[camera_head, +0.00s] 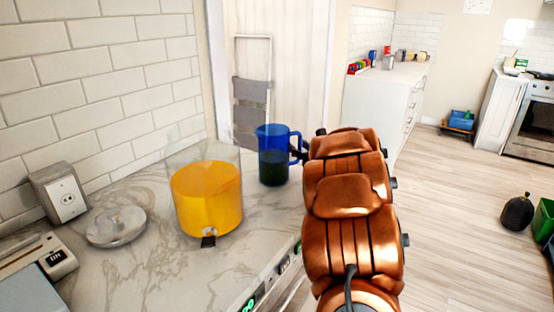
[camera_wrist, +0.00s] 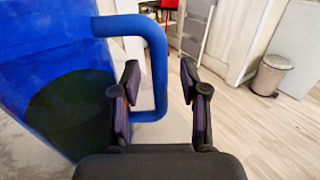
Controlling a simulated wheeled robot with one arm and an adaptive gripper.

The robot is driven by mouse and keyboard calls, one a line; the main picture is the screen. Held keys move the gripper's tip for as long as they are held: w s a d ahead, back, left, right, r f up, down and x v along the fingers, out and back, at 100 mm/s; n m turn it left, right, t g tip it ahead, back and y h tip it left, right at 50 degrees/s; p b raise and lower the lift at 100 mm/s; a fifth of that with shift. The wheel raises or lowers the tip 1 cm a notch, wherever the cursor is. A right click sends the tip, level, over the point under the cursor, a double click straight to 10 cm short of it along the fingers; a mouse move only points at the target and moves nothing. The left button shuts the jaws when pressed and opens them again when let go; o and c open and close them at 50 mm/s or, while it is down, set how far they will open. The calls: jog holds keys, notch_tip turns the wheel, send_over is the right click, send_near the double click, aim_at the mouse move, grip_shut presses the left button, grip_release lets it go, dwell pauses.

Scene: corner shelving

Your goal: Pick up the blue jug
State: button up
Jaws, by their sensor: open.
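The blue jug (camera_head: 272,155) stands upright on the marble counter, with dark contents visible in its lower part. In the wrist view its body (camera_wrist: 60,70) fills the left side, and its handle (camera_wrist: 158,75) projects to the right. My gripper (camera_wrist: 160,78) is open. The handle's outer bar shows between its two fingers; the left finger overlaps the handle's opening and the right finger is outside it. I see no clear contact. In the head view my copper-coloured arm hides most of the gripper, right of the jug.
A clear container of orange liquid (camera_head: 207,195) stands left of the jug. A folded stepladder (camera_head: 251,100) is behind. A bin (camera_wrist: 270,74) stands on the open floor.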

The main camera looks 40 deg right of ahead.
jog(key=shift+c, duration=0.4)
grip_shut()
dwell(0.4)
